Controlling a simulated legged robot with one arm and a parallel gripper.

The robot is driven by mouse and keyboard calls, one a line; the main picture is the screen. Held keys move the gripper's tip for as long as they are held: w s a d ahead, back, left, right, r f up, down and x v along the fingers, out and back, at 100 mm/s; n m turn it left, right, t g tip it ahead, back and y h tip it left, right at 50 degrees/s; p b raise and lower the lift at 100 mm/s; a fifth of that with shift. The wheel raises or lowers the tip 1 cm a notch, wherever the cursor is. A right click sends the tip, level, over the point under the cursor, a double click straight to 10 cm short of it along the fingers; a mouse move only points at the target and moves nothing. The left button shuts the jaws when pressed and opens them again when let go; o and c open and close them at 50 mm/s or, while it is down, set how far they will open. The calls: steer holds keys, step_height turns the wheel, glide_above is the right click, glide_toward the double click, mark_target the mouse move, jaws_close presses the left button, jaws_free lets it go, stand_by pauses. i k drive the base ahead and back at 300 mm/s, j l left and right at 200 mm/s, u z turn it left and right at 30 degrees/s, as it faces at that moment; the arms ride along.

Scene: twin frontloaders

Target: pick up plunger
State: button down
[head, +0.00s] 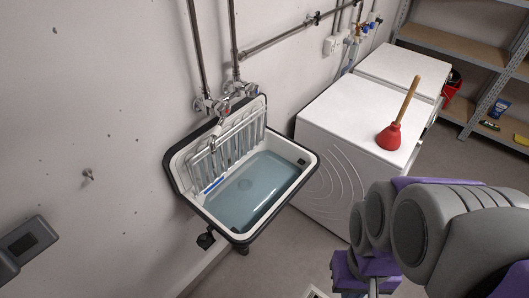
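The plunger has a red rubber cup (389,137) and a wooden handle (408,99). It stands on its cup, handle up and tilted a little to the right, on top of the nearer white frontloader (340,108), near that machine's right edge. My grey and purple arm fills the lower right of the head view, below and in front of the plunger and apart from it in the picture. The fingers of my gripper cannot be made out, so I cannot tell whether it is open.
A wall sink (177,178) holding water is left of the machines, with taps and pipes above it. A second white machine (402,68) stands behind. Metal shelves (462,45) with a red bucket (452,86) are at the right. Grey floor (455,152) is clear before the shelves.

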mark_target(389, 138)
steer(key=i+l+u, duration=0.25)
steer(key=i+l, duration=0.15)
steer(key=i+l+u, duration=0.2)
steer(key=i+l, duration=0.15)
steer(key=l, duration=0.25)
